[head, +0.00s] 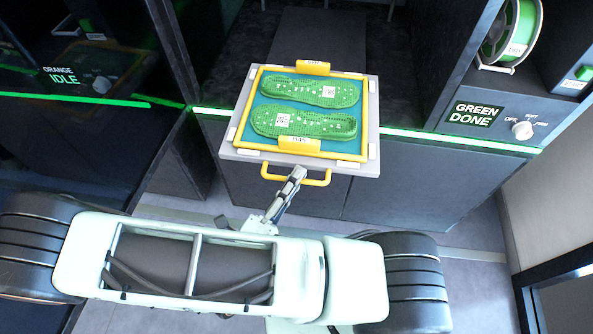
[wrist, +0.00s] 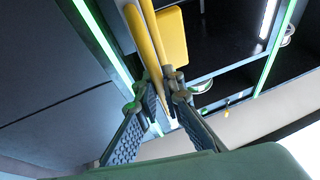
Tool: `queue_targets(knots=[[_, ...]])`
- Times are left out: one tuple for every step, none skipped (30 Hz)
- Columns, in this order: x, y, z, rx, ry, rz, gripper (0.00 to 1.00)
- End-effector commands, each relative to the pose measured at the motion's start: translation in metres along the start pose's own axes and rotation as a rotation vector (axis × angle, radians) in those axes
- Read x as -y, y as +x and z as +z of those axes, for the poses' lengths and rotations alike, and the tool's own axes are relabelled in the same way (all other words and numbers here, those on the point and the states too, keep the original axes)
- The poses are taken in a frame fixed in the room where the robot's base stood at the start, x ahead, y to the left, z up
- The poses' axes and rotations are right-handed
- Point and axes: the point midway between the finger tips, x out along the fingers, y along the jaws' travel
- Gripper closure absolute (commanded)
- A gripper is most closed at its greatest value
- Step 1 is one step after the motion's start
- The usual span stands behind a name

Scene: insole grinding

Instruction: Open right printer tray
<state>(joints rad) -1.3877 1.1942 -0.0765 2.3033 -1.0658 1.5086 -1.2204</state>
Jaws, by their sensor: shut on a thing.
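The right printer's tray (head: 229,152) extends out of the printer front in the head view. It is a light grey plate bearing a blue sheet with a yellow frame and two green insoles (head: 306,123). A yellow handle (head: 318,181) sits on its front edge. The wrist view shows the yellow handle bar (wrist: 152,55) running between the two fingers of my gripper (wrist: 160,92). The exact contact is partly hidden by the fingers.
The right printer's panel (head: 476,114) reads "GREEN DONE", with a knob (head: 522,130) beside it. A green filament spool (head: 512,32) hangs above. The left printer's panel (head: 62,76) reads "ORANGE IDLE". Grey floor shows below the printer fronts.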

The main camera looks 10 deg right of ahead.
Motion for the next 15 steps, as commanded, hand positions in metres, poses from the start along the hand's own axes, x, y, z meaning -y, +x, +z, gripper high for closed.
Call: queue_targets(knots=[[-0.0002,-0.0004,0.0006,0.001,0.001,0.001,1.00],[-0.0002,-0.0004,0.0006,0.001,0.001,0.001,1.00],[-0.0002,-0.0004,0.0007,0.001,0.001,0.001,1.00],[-0.0002,-0.0004,0.0007,0.001,0.001,0.001,1.00],[-0.0002,-0.0003,0.0007,0.002,0.001,0.001,1.00],[-0.0002,-0.0003,0.0008,0.002,0.001,0.001,1.00],[-0.0002,-0.0003,0.0008,0.002,0.001,0.001,1.00],[-0.0002,-0.0003,0.0008,0.002,0.001,0.001,0.91],[-0.0002,-0.0002,0.0009,0.002,0.001,0.001,0.86],[-0.0002,-0.0002,0.0009,0.002,0.001,0.001,0.83],[-0.0002,-0.0002,0.0008,0.001,0.001,0.001,0.80],[-0.0002,-0.0001,0.0008,0.001,0.001,0.001,0.75],[-0.0002,-0.0001,0.0007,0.001,0.001,0.001,0.74],[-0.0002,-0.0001,0.0007,0.001,0.001,0.001,0.74],[-0.0001,0.0000,0.0007,0.001,0.001,0.001,0.74]])
